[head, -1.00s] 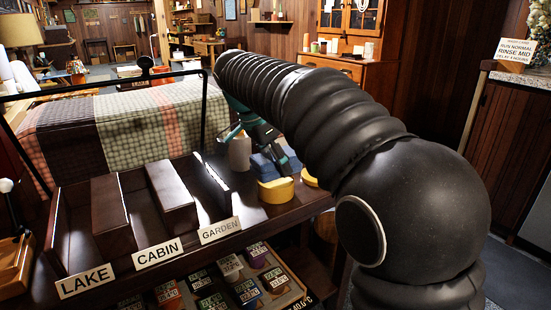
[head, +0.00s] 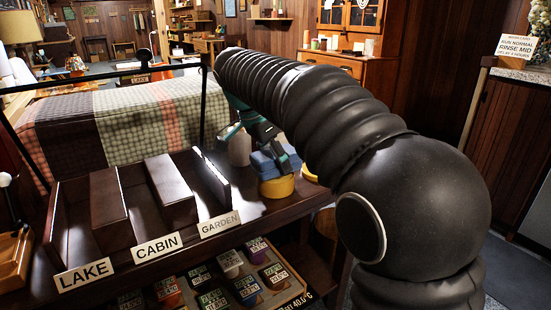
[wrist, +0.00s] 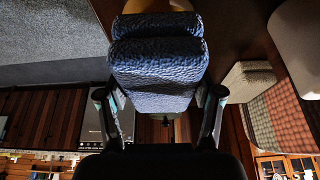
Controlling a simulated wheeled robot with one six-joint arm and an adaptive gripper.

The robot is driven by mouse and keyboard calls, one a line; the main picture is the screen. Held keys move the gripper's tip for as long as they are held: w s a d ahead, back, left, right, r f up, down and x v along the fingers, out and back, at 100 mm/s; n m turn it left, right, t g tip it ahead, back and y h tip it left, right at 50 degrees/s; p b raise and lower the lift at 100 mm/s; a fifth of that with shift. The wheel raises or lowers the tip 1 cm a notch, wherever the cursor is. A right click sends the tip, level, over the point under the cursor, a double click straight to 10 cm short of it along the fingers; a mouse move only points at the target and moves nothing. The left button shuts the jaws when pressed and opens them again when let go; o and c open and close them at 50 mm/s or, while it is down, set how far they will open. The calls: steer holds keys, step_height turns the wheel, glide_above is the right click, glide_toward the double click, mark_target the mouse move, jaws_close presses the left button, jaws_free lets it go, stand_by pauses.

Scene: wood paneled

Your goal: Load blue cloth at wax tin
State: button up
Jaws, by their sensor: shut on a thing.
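The blue cloth (head: 268,163) is a folded, textured bundle at the right end of the dark wooden bench. My gripper (head: 268,138) is shut on it from above. In the wrist view the blue cloth (wrist: 157,62) fills the middle between the two fingers of my gripper (wrist: 160,100). The yellow round tin (head: 277,187), likely the wax tin, stands directly below the cloth. In the head view the cloth overlaps the tin's top; I cannot tell whether they touch. In the wrist view a bit of a yellowish thing (wrist: 158,5) shows past the cloth.
A pale cylinder (head: 239,150) stands left of the cloth. A second yellow thing (head: 308,174) is partly hidden by my arm. Several labelled blocks sit on a lower shelf (head: 290,297).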

steer(key=shift+f, duration=0.5)
stand_by(1.3)
step_height(320, 180, up, 5)
steer(key=p, duration=0.4)
steer(key=shift+r, duration=1.05)
